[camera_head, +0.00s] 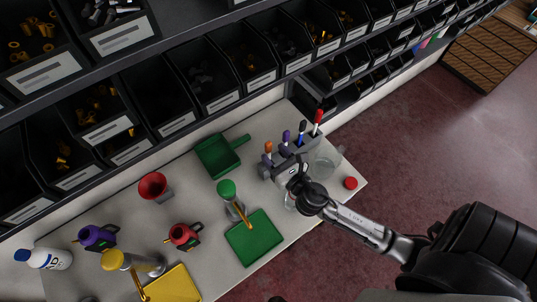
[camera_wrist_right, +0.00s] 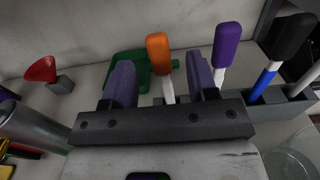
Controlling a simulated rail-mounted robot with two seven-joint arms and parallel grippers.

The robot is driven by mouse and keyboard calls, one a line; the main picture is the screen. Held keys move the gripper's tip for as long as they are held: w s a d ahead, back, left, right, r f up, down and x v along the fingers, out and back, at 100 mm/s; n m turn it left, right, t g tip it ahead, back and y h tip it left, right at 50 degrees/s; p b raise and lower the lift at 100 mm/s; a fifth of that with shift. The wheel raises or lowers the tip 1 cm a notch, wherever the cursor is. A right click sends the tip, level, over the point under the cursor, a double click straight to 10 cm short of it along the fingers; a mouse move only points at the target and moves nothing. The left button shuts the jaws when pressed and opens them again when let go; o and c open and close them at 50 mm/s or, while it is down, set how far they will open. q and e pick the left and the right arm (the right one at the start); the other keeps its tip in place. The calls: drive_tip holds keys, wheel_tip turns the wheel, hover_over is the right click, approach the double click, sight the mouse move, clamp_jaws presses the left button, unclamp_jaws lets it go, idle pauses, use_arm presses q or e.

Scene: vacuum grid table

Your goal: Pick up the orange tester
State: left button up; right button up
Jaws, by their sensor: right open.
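The orange tester (camera_head: 268,147) stands upright in a grey rack (camera_head: 310,145) on the table, its orange handle on top. In the right wrist view the orange tester (camera_wrist_right: 158,52) has a white shaft below the handle and shows between the two finger pads. My right gripper (camera_wrist_right: 160,80) is open, with one finger on each side of the tester. No clear contact shows, and the gripper bar hides the tester's lower end. In the head view the right gripper (camera_head: 278,163) is at the rack's near left end. My left gripper is not in view.
A purple tester (camera_wrist_right: 227,48) stands close by the right finger, with blue-and-black (camera_wrist_right: 290,40) and red (camera_head: 318,117) ones farther along. A clear glass vessel (camera_head: 326,163) and red cap (camera_head: 351,183) are close right. A green scoop (camera_head: 217,155) lies left; shelf bins rise behind.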

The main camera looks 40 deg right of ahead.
drive_tip(key=shift+w+d, duration=0.2)
drive_tip(key=shift+w, duration=1.1)
drive_tip(key=shift+w+d, duration=0.15)
drive_tip(key=shift+w, duration=1.15)
drive_tip(key=shift+c, duration=0.4)
clamp_jaws()
